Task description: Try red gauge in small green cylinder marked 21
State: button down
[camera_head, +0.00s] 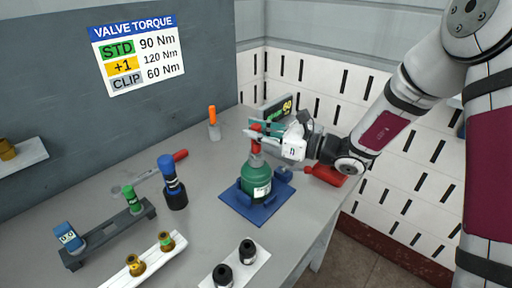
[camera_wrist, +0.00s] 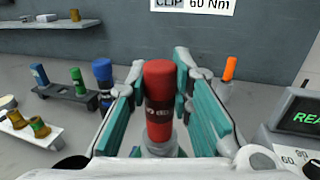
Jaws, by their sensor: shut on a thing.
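The small green cylinder (camera_head: 257,178) stands upright in a blue holder plate (camera_head: 240,207) on the bench, with a white label too small to read. The red gauge (camera_head: 256,132) is upright directly above its grey neck. In the wrist view the red gauge (camera_wrist: 158,92) has a dark band and sits between the teal pads. My gripper (camera_head: 262,131) is shut on the red gauge, also seen in the wrist view (camera_wrist: 157,82). The gauge's lower end meets the neck area, but I cannot tell whether it is seated in it.
A dark rack (camera_head: 108,232) holds blue and green gauges at left, with a blue-topped black gauge (camera_head: 173,184) beside it. White strips with brass and black fittings lie in front. A display (camera_head: 275,108), an orange-handled tool (camera_head: 212,118) and a red-handled tool (camera_head: 327,174) are nearby.

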jog(key=shift+r+p, duration=1.5)
jog(key=shift+r, duration=1.6)
